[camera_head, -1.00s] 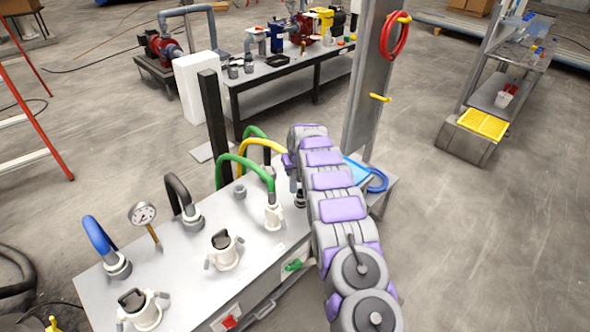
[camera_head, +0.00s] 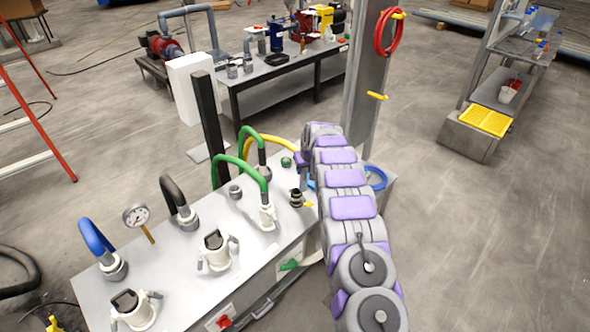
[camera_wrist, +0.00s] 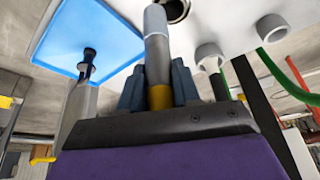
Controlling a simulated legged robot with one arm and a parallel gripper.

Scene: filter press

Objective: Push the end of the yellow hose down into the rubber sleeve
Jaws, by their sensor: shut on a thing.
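My gripper (camera_wrist: 157,88) is shut on the yellow hose's end, seen in the wrist view as a grey cylinder (camera_wrist: 155,50) with a yellow band between the dark fingers. The yellow hose (camera_head: 264,144) arches behind the green hoses in the head view and passes behind my arm. A dark round socket, apparently the rubber sleeve (camera_head: 296,197), stands open on the bench top, left of my gripper. Its dark opening shows in the wrist view (camera_wrist: 176,8), just right of the cylinder's tip. I cannot tell whether they touch. My fingers are hidden in the head view.
The grey bench top (camera_head: 185,258) carries green hoses (camera_head: 243,163), a black hose (camera_head: 177,190), a blue hose (camera_head: 95,236), a gauge (camera_head: 137,215) and white clamped fittings (camera_head: 214,250). A grey post (camera_head: 367,85) rises behind my arm.

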